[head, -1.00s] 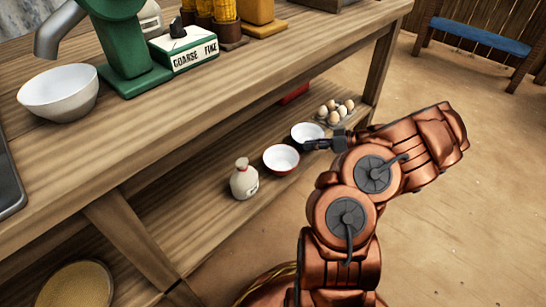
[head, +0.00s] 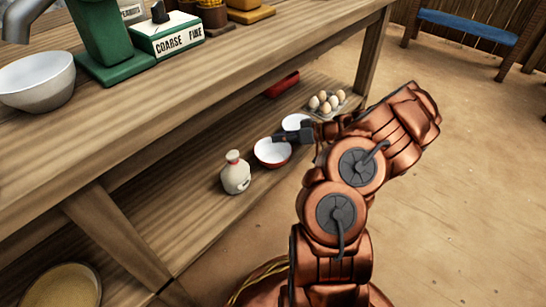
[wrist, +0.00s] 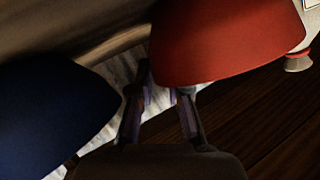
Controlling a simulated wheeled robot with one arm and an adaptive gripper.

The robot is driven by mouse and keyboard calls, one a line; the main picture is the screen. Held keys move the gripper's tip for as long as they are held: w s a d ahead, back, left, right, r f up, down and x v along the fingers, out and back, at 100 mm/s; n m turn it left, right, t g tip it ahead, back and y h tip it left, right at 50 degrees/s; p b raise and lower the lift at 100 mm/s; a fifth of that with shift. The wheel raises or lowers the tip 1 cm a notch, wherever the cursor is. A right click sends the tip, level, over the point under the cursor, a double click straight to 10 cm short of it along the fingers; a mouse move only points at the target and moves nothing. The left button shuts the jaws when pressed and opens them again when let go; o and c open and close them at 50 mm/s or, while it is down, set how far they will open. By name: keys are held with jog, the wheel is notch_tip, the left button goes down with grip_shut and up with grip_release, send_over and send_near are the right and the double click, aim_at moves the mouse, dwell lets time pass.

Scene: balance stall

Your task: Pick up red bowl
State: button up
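The red bowl (head: 270,164), white inside, stands on the lower shelf. It also fills the top of the wrist view (wrist: 225,40). My gripper (head: 279,137) is at its far rim, between it and a second white-lined bowl behind. In the wrist view my gripper's two fingers (wrist: 164,80) are apart, close to the red bowl's edge. The right fingertip appears partly hidden by the red bowl. I cannot tell whether they touch it. The second bowl (head: 296,122) looks dark blue outside in the wrist view (wrist: 50,110), left of the fingers.
An egg carton (head: 327,104) and a red object (head: 283,85) lie farther back. The wooden counter (head: 190,95) overhangs the shelf. The floor at right is open.

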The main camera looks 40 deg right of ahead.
grip_shut()
jog(key=shift+r, duration=0.1)
dwell(0.3)
